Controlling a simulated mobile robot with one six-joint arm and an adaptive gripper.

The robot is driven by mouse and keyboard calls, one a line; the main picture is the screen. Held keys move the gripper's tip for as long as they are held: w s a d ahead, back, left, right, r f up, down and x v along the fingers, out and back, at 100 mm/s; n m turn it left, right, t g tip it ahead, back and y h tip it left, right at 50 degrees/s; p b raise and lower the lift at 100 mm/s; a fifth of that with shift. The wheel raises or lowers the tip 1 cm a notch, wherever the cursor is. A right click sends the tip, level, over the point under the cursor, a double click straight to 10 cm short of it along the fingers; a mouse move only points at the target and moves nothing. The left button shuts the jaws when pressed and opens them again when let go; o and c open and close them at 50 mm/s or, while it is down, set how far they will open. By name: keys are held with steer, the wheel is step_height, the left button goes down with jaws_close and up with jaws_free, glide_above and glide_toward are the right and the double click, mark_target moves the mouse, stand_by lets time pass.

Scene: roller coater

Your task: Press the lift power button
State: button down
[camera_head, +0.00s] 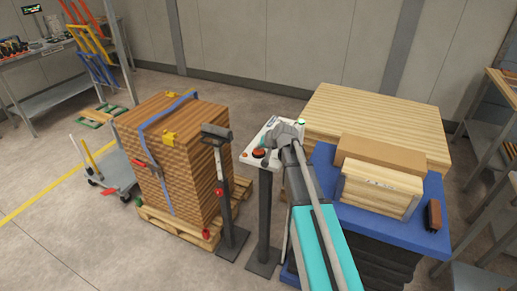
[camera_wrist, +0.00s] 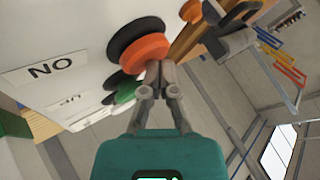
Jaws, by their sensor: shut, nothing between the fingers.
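A white control panel (camera_head: 250,150) stands on a dark post beside the wood stack, with a red-orange button (camera_head: 259,153) on its near part. In the wrist view the white panel face (camera_wrist: 60,25) shows an orange button (camera_wrist: 145,53) with a dark base and a green button (camera_wrist: 125,92) below it. A label reading "NO" in this view (camera_wrist: 50,68) lies left of them. My gripper (camera_wrist: 160,68) is shut and empty, its tips overlapping the orange button's lower edge; contact is unclear. In the head view my arm's end covers part of the panel.
A strapped wood stack (camera_head: 185,150) on a pallet stands left. A second dark post (camera_head: 222,190) stands between it and the panel. On the right are a pale wood stack (camera_head: 370,110) and a blue table (camera_head: 400,232) bearing boards. Open floor (camera_head: 90,240) lies front left.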

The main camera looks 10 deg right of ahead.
steer(key=shift+s+f+b, duration=0.15)
steer(key=shift+f+b, duration=0.3)
steer(key=shift+b, duration=0.05)
stand_by(0.3)
steer(key=shift+a+r+p, duration=0.2)
steer(key=shift+r+p, duration=0.1)
steer(key=shift+p, duration=0.05)
stand_by(0.3)
steer(key=shift+w+r+p, duration=0.25)
steer(key=shift+r+p, duration=0.05)
steer(key=shift+p, duration=0.05)
step_height(320, 180, up, 5)
steer(key=p, duration=0.5)
steer(key=shift+r, duration=0.15)
stand_by(2.0)
